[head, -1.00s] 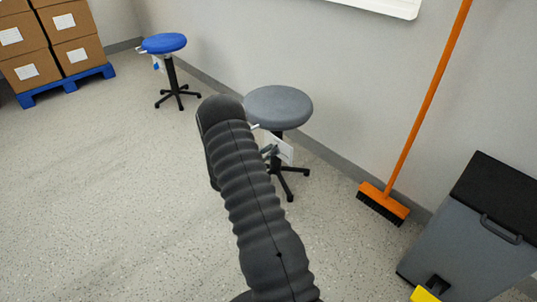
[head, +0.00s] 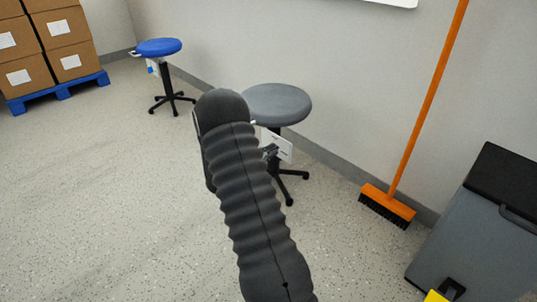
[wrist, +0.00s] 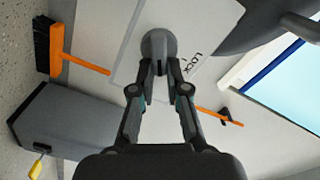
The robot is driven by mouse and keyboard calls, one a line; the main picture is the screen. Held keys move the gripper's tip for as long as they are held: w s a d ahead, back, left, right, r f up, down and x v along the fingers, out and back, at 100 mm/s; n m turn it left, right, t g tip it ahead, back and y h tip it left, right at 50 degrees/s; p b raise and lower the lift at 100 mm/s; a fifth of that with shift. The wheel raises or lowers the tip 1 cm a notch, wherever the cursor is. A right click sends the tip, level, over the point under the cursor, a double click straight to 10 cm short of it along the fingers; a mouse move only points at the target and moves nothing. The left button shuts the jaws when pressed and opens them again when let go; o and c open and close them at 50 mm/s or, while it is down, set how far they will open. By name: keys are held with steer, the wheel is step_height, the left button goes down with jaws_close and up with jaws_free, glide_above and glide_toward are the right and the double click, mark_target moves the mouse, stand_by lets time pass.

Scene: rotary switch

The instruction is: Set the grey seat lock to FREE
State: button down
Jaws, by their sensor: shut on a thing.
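The grey stool (head: 276,104) stands by the wall in the head view, with a white lock plate (head: 283,147) hanging below its seat. In the wrist view the plate (wrist: 130,65) carries a round dark grey knob (wrist: 159,43) with the word LOCK (wrist: 193,65) to its right. My gripper (wrist: 160,70) is shut on the knob's grip bar, which lies about upright in the picture. No FREE marking can be read. In the head view my gripper (head: 270,153) is small, at the plate, partly behind my arm.
A blue stool (head: 158,47) stands farther back at the left, near boxes (head: 68,45) on a blue pallet (head: 63,91). An orange broom (head: 420,120) leans on the wall at the right, beside a grey bin (head: 480,235). The floor at the left is clear.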

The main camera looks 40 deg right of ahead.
steer(key=m, duration=0.5)
steer(key=shift+f+m, duration=0.4)
steer(key=shift+a, duration=0.1)
stand_by(0.3)
steer(key=c, duration=1.2)
jaws_free()
steer(key=shift+w, duration=0.1)
steer(key=shift+o, duration=0.2)
steer(key=s+a, duration=0.1)
steer(key=a, duration=1.1)
steer(key=shift+s, duration=0.1)
